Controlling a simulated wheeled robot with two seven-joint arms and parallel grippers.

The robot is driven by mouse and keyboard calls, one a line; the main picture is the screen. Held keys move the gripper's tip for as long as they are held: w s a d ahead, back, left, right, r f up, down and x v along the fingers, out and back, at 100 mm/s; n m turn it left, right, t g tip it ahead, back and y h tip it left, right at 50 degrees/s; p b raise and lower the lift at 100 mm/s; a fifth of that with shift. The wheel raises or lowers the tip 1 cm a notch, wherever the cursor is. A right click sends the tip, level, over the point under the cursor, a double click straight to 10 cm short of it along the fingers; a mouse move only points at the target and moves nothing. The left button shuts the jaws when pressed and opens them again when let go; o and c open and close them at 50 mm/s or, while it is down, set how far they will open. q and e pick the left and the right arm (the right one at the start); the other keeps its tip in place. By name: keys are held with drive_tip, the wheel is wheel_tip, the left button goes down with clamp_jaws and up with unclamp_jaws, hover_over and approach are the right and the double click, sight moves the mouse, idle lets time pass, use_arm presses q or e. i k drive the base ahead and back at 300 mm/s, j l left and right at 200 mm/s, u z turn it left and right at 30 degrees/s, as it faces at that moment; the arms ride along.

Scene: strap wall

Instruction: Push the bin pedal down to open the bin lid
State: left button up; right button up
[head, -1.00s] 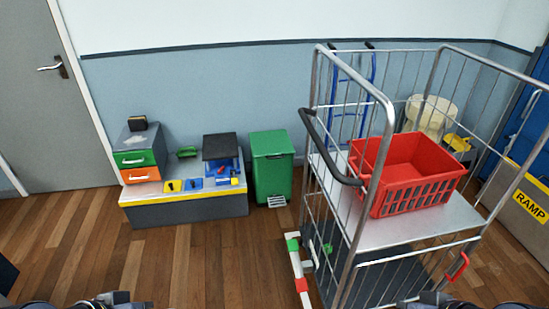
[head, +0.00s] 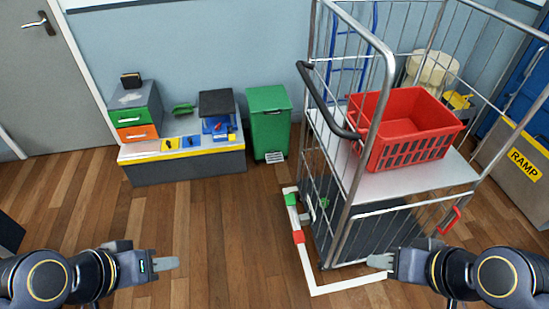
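The green bin (head: 270,132) stands on the floor against the wall, between the low bench and the roll cage. Its lid (head: 268,99) is down. Its grey pedal (head: 275,157) sticks out at the foot of the bin's front. My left gripper (head: 166,264) is at the lower left, pointing right, well short of the bin. My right gripper (head: 379,261) is at the lower right, pointing left, in front of the cage. Each shows as one grey finger shape, so I cannot tell the gap. Neither touches anything that I can see.
The wire roll cage (head: 372,192) stands right of the bin, holding a red basket (head: 402,128). A low bench (head: 185,168) with drawers and small items stands left of the bin. A white floor frame (head: 309,262) runs beside the cage. The wooden floor before the bin is clear.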

sight(273, 157)
drive_tip(key=i+j+z, duration=0.2)
drive_tip(key=i+j, duration=1.05)
drive_tip(key=i, duration=0.2)
drive_tip(key=i+j+z, duration=0.2)
drive_tip(key=i+j, duration=1.1)
drive_tip(key=j, duration=0.15)
